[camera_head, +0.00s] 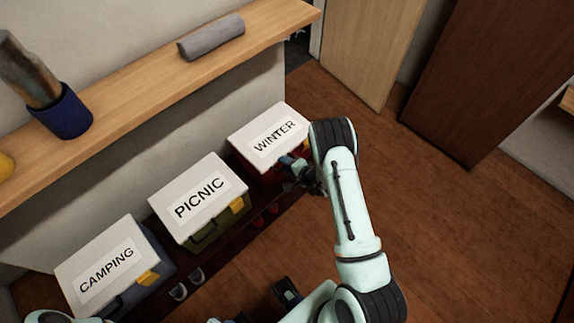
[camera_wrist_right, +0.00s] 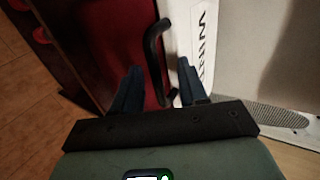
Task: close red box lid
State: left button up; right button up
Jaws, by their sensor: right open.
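The red box (camera_head: 262,176) with a white lid (camera_head: 268,136) labelled WINTER stands at the right end of a row of boxes in the head view. Its lid looks down flat on the body. My right gripper (camera_head: 296,166) is at the box's front, near the lid's front edge. In the right wrist view, the red front (camera_wrist_right: 100,40), the white lid (camera_wrist_right: 222,50) and a dark handle (camera_wrist_right: 152,55) show. The fingers of my right gripper (camera_wrist_right: 158,78) are apart, with the handle between them; contact cannot be told.
The PICNIC box (camera_head: 200,198) and the CAMPING box (camera_head: 112,268) stand to the left, lids down. A wooden shelf (camera_head: 130,105) runs above them, holding a blue pot (camera_head: 65,115) and a grey roll (camera_head: 211,40). Sandals (camera_head: 187,284) lie below. Floor (camera_head: 450,210) at right is clear.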

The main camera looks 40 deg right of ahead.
jog(key=shift+s+r, duration=0.1)
jog(key=v, duration=0.8)
jog(key=shift+s+r+p, duration=0.2)
jog(key=shift+s+p, duration=0.15)
jog(key=shift+p, duration=0.1)
dwell(0.3)
dwell(0.3)
jog(key=shift+a, duration=0.1)
